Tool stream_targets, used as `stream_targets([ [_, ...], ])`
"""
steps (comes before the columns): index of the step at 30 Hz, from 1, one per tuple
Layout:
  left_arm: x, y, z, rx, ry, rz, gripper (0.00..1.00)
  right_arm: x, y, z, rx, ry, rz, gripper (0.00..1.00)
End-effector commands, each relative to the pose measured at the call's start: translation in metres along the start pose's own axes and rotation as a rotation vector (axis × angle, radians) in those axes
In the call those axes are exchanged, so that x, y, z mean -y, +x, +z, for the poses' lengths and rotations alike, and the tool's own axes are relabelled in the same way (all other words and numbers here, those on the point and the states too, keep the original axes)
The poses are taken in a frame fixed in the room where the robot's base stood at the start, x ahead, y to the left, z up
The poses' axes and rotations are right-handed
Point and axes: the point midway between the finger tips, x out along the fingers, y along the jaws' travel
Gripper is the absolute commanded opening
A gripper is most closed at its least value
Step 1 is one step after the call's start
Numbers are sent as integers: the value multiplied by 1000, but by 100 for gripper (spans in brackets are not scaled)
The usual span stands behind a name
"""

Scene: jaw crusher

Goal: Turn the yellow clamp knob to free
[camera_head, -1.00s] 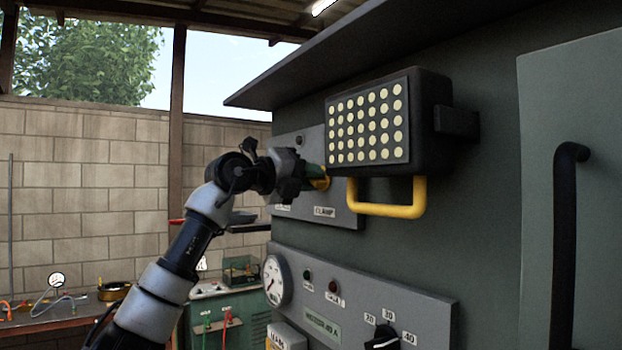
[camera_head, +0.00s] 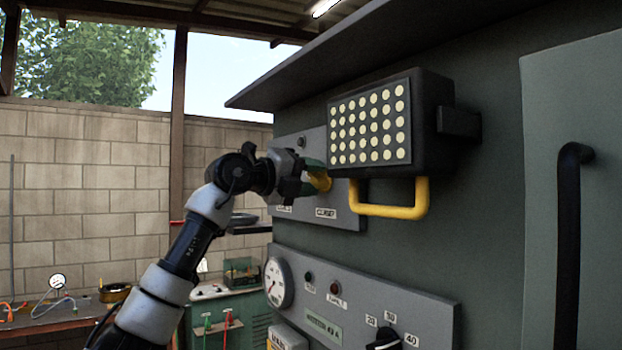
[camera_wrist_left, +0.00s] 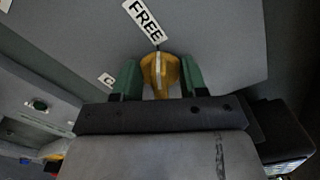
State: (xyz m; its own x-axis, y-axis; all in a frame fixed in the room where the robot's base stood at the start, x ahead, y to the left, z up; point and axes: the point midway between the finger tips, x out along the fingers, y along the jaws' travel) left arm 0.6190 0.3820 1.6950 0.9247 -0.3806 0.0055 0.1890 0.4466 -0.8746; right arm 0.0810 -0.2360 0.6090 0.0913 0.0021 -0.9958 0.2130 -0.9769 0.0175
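The yellow clamp knob (camera_head: 320,181) sits on the upper grey panel (camera_head: 346,214), left of the lamp box. In the left wrist view the knob (camera_wrist_left: 160,72) has a white line that points at the FREE label (camera_wrist_left: 145,20). My left gripper (camera_head: 312,174) is at the knob. The gripper hides part of the knob in the head view. My right gripper is not in view.
A black lamp box (camera_head: 390,120) with a yellow handle (camera_head: 390,212) juts out close to the right of the knob. A lower panel (camera_head: 360,300) with a gauge (camera_head: 278,283) is below. A workbench (camera_head: 60,318) stands at the far left.

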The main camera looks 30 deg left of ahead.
Motion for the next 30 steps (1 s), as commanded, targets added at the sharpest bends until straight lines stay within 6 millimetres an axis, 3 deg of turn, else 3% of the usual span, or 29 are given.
stream_targets([
  [8,-2,-4,-2,-2,2,2,43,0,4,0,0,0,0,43],
  [21,-4,-84,-2,1,2,0,43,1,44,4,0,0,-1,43],
  [30,-2,-108,0,-2,0,2,43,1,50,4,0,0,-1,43],
])
